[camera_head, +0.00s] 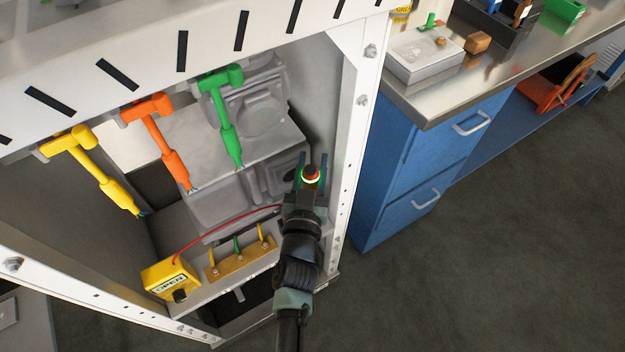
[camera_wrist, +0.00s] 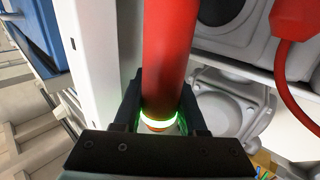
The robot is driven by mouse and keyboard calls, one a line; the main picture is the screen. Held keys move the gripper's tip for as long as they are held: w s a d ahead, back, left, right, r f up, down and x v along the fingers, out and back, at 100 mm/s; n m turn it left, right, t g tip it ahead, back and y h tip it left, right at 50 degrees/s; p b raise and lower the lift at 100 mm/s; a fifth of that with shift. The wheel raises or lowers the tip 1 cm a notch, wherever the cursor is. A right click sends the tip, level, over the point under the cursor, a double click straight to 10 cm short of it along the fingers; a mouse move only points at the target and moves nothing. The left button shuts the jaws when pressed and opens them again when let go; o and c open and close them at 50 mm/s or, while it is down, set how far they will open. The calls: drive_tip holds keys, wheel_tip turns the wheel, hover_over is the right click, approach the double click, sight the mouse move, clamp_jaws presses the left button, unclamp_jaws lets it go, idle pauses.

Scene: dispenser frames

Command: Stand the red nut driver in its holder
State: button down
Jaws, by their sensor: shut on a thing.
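The red nut driver (camera_wrist: 168,50) shows in the wrist view as a thick red shaft rising between my fingers, with a glowing green-white ring at its lower end. My gripper (camera_wrist: 160,110) is shut on it. In the head view my gripper (camera_head: 310,180) is inside the right side of the white cabinet, and only a small red end of the driver (camera_head: 311,171) shows. An orange-brown block (camera_head: 240,258) with several yellow and green upright pieces stands left of my gripper. I cannot tell whether this is the holder. The rest of the driver is hidden.
Yellow (camera_head: 90,165), orange (camera_head: 158,140) and green (camera_head: 222,110) tools hang from the cabinet's top beam. The cabinet's white right post (camera_head: 352,130) is close to my gripper. Grey machinery (camera_head: 225,150) fills the back.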

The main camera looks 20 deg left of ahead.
drive_tip(key=shift+f+b, duration=1.65)
drive_tip(key=shift+f, duration=0.7)
drive_tip(key=shift+f, duration=0.15)
drive_tip(key=c, duration=0.8)
unclamp_jaws()
drive_tip(key=shift+o, duration=0.2)
drive_tip(key=p+v, duration=0.2)
drive_tip(key=v, duration=1)
